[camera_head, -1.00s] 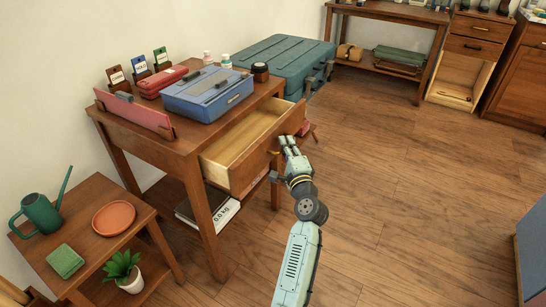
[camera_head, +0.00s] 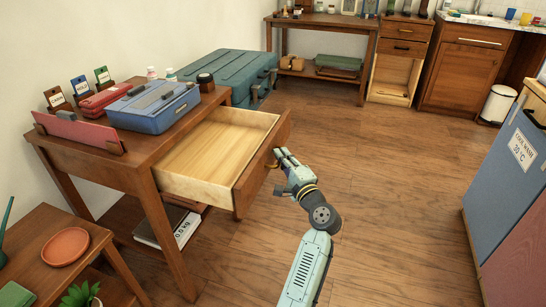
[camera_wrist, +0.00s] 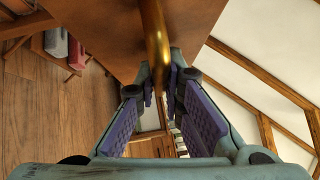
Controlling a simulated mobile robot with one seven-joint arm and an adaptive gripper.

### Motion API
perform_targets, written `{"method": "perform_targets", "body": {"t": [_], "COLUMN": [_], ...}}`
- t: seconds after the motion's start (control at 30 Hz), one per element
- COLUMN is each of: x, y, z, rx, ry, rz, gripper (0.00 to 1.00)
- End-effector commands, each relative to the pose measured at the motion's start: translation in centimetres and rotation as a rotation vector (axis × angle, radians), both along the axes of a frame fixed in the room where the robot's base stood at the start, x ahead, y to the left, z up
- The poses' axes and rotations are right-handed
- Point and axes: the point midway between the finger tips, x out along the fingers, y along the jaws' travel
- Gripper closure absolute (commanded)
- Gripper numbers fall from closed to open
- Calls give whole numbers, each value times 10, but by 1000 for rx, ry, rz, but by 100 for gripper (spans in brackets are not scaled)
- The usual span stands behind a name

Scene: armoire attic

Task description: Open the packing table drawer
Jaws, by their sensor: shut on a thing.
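The wooden packing table (camera_head: 140,165) stands against the left wall. Its drawer (camera_head: 218,155) is pulled well out, and its pale inside looks empty. My gripper (camera_head: 279,160) is at the drawer front, at its brass handle (camera_head: 271,163). In the wrist view the handle (camera_wrist: 153,35) runs between the fingertips of my gripper (camera_wrist: 162,82), which is shut on it. The drawer front (camera_wrist: 110,30) fills the upper part of that view. The fingers hide part of the handle in the head view.
On the tabletop are a blue case (camera_head: 153,105), a red case (camera_head: 105,98) and a pink board (camera_head: 78,130). A teal trunk (camera_head: 228,72) stands behind. A low side table (camera_head: 50,225) is at the left.

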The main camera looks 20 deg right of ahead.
Motion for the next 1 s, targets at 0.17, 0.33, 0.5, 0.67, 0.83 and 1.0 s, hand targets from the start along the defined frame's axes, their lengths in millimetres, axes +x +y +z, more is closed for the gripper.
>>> {"method": "perform_targets", "body": {"t": [0.17, 0.33, 0.5, 0.67, 0.83, 1.0], "x": [-1, -1, -1, -1, -1, -1], "y": [-4, -4, -4, -3, -2, -2], "z": [0, 0, 0, 0, 0, 3], "rx": [2, 2, 2, 2, 0, 1], "ry": [-1, -1, -1, 0, -1, -2], "rz": [-7, -8, -6, -4, -3, -2], "gripper": [100, 100, 82, 71, 70, 70]}}
